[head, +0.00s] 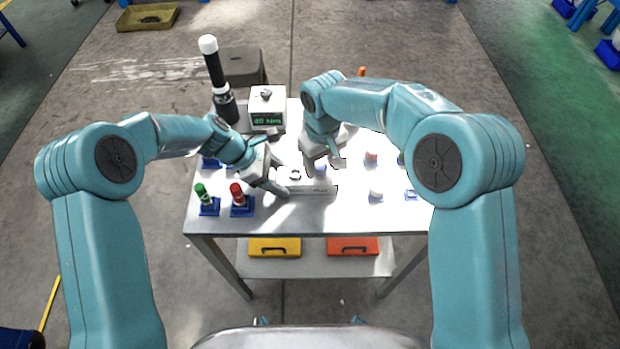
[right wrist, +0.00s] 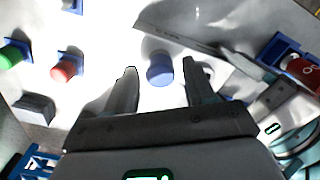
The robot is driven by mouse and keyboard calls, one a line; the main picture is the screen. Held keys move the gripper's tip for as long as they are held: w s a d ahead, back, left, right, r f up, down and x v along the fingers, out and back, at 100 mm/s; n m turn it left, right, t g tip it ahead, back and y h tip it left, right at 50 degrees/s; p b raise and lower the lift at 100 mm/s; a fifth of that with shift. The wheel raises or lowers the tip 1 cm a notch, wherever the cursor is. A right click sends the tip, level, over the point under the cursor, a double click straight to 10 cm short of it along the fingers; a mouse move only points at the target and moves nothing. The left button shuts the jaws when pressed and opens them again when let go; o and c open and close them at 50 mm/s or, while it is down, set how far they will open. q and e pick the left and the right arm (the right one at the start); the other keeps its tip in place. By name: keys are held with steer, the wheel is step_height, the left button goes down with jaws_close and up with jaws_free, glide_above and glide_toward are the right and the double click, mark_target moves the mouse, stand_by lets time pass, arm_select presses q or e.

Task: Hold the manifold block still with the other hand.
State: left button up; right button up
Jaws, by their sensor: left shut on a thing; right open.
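The manifold block (head: 318,186) is a pale, low bar on the bright table top in the head view, and its grey edge (right wrist: 180,38) shows in the right wrist view. My left gripper (head: 282,183) is shut on the block's left end. My right gripper (head: 322,160) is open just behind the block. In the right wrist view a blue round cap (right wrist: 160,69) lies between my right gripper's (right wrist: 160,80) spread fingers, with gaps on both sides. The glare hides much of the block's top.
A green-topped piece (head: 201,192) and a red-topped piece (head: 237,193) stand in blue holders at left. Small capped pieces (head: 371,157) sit at right.

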jaws_close()
steer(key=shift+r, duration=0.15)
steer(key=n, duration=0.5)
steer(key=shift+n, duration=0.3)
steer(key=shift+n, duration=0.6)
steer(key=n, duration=0.3)
steer(key=shift+r+n, duration=0.1)
steer(key=shift+n, duration=0.2)
